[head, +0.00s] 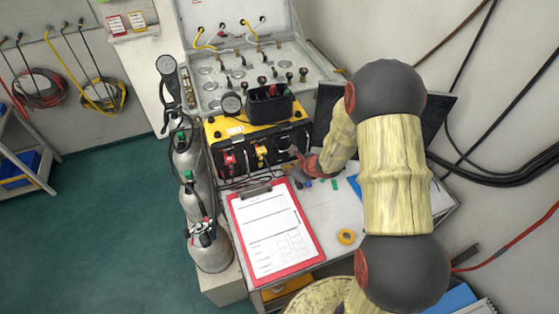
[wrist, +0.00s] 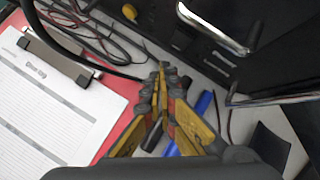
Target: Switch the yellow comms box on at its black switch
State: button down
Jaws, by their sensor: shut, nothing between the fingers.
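The yellow comms box (head: 214,128) stands at the back of the bench in the head view, its dark front carrying red and yellow fittings. My gripper (head: 298,160) is low in front of the right part of that front. In the wrist view my gripper (wrist: 163,68) is shut and empty, its tips together. They point at a dark panel face (wrist: 180,18) with a bright metal handle (wrist: 218,30), a black knob and a small yellow part. I cannot tell which part is the black switch or whether the tips touch the panel.
A red clipboard (head: 236,225) with paper lies in front of the box. Cables (wrist: 85,30) run beside my fingers. Gas cylinders (head: 209,255) stand to the left. A valve panel (head: 215,98) is behind the box. A yellow tape roll (head: 346,237) lies on the bench.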

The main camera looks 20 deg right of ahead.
jog(key=shift+w+f, duration=0.1)
jog(key=shift+w, duration=0.55)
jog(key=shift+w, duration=0.15)
dwell(0.9)
jog(key=shift+w, duration=0.25)
jog(key=shift+w+f, duration=0.1)
jog(key=shift+w, duration=0.2)
dwell(0.6)
jog(key=shift+s+b, duration=0.1)
jog(key=shift+b, duration=0.25)
jog(key=shift+s+b, duration=0.3)
jog(key=shift+s, duration=0.35)
jog(key=shift+s, duration=0.1)
jog(key=shift+s+r+b, duration=0.25)
jog(key=shift+s+b, duration=0.15)
jog(key=shift+s, duration=0.8)
jog(key=shift+s+r+b, duration=0.2)
jog(key=shift+s+b, duration=0.15)
jog(key=shift+s, duration=0.8)
